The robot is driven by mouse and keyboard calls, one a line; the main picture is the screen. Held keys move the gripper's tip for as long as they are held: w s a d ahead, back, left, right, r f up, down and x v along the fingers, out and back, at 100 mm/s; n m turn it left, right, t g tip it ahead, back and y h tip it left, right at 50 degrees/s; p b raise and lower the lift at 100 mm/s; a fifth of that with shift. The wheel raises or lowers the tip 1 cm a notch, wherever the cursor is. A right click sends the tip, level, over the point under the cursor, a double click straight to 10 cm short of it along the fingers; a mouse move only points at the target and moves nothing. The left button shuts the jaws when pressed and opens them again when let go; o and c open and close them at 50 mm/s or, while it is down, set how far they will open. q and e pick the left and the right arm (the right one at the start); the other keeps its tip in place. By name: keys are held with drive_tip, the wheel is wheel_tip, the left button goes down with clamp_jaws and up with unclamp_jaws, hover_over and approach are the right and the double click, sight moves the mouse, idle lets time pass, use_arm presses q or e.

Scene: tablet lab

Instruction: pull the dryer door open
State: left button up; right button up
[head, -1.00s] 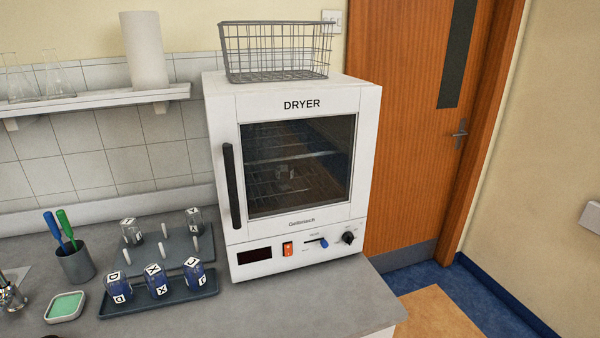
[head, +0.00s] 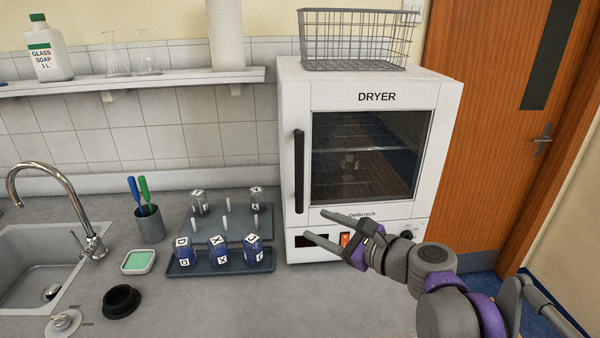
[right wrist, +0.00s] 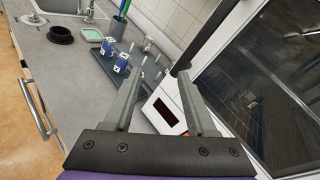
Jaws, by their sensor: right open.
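The white dryer (head: 290,150) stands on the counter with its glass door (head: 370,155) shut. The door's black vertical handle (head: 299,172) is on the door's left side. My right gripper (head: 313,224) is open and empty in front of the dryer's lower left, below and a little right of the handle in the head view. In the right wrist view its two fingers (right wrist: 158,98) are spread, and the lower end of the handle (right wrist: 180,66) shows beyond them, apart from the fingers. The left gripper is not in view.
A wire basket (head: 357,66) sits on top of the dryer.

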sight(302, 171)
drive_tip(key=w+d+r+m+t, duration=0.2)
drive_tip(key=w+r+m, duration=0.3)
drive_tip(key=r+m, duration=0.1)
drive_tip(key=shift+n, duration=0.3)
drive_tip(key=x, duration=0.5)
drive_tip(key=p+x, duration=0.1)
drive_tip(key=x, duration=0.4)
drive_tip(key=shift+w+a+r, duration=0.1)
drive_tip(key=shift+a+r, duration=0.1)
drive_tip(key=shift+r, duration=0.05)
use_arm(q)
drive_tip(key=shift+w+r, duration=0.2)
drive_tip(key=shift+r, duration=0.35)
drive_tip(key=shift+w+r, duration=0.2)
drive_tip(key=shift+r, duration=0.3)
use_arm(e)
clamp_jaws()
